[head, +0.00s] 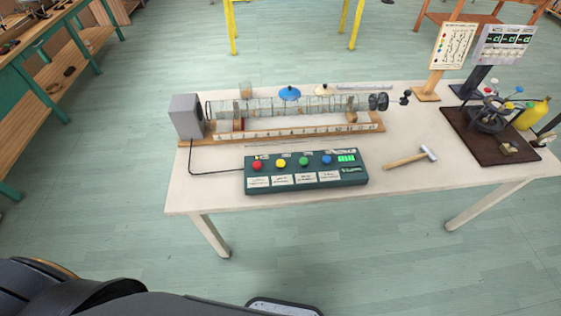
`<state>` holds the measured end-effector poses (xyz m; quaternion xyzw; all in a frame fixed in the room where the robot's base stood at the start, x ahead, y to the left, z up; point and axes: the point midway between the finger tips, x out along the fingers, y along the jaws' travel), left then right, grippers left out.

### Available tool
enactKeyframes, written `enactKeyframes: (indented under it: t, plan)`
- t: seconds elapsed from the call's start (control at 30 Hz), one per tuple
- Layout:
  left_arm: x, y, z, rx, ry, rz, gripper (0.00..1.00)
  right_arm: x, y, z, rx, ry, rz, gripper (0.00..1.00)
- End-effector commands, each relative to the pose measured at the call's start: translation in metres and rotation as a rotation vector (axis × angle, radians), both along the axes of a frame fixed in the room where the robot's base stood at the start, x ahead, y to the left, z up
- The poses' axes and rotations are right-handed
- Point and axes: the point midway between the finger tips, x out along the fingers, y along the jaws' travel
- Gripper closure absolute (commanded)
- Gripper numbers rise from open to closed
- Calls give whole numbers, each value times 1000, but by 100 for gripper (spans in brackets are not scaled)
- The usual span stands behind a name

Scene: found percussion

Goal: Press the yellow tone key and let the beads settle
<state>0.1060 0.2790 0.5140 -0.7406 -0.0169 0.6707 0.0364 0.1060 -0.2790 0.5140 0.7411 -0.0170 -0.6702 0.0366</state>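A dark green control box (305,174) lies near the front edge of the white table. It carries red, yellow, green and blue round keys in a row, with white labels below and a lit green display at the right. The yellow key (280,163) is second from the left. Behind the box, a clear horizontal tube (290,108) lies on a wooden base with a marked scale strip. A grey box (186,117) stands at its left end. Beads inside the tube are too small to make out. Neither of my grippers shows in the head view.
A hammer (410,157) lies right of the control box. A dark board (488,137) with a stand and a yellow bottle (532,114) is at the table's right. Two sign panels (503,44) stand behind it. A black cable runs from grey box to control box. The table front (205,195) is bare.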

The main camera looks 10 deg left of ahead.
Motion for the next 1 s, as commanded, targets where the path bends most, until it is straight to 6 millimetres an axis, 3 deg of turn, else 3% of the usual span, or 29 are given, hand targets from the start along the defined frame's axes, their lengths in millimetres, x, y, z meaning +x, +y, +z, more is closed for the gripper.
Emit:
enactKeyframes:
  t: [0.13, 1.0]
  plan:
    - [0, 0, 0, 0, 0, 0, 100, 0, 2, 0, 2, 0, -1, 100]
    - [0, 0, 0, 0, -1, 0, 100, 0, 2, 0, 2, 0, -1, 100]
